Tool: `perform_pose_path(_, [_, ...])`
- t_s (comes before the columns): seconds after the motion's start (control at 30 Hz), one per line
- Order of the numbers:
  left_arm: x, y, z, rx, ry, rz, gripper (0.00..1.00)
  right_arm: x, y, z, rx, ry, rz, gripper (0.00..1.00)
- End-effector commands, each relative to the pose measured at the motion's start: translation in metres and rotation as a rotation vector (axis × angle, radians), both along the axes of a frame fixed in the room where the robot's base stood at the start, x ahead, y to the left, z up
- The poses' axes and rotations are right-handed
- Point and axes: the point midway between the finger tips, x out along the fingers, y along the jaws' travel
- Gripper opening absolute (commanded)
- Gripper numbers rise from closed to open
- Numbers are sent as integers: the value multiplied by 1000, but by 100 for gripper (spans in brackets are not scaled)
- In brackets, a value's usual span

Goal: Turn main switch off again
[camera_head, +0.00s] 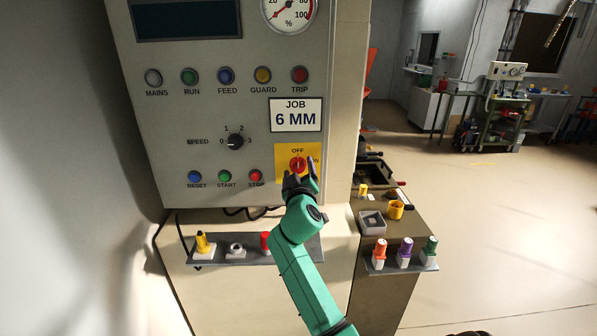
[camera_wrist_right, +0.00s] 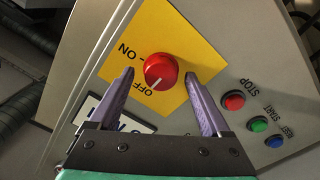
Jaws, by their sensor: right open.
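The main switch is a red round knob (camera_head: 298,164) on a yellow plate (camera_head: 284,178) at the lower right of the control panel. It also shows in the right wrist view (camera_wrist_right: 160,69), where its white mark points toward the OFF label. My right gripper (camera_head: 300,174) is in front of the plate and partly hides it in the head view. In the right wrist view its two purple fingers (camera_wrist_right: 159,76) are open, one on each side of the knob, with gaps between them and the knob. My left gripper is not in view.
A green START button (camera_head: 224,176) and a red STOP button (camera_head: 255,176) sit left of the plate. The JOB 6 MM sign (camera_head: 296,115) is above it. The MAINS lamp (camera_head: 153,77) looks grey. A shelf (camera_head: 212,256) with small parts is below.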

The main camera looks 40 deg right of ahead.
Motion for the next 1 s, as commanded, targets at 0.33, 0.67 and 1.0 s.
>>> perform_pose_path(0.33, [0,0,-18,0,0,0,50,-41,32,-7,4,-1,2,82])
perform_pose_path(0.67, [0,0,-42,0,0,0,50,-107,82,-5,2,0,2,82])
perform_pose_path(1.0, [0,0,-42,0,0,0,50,-115,87,-1,0,1,-1,82])
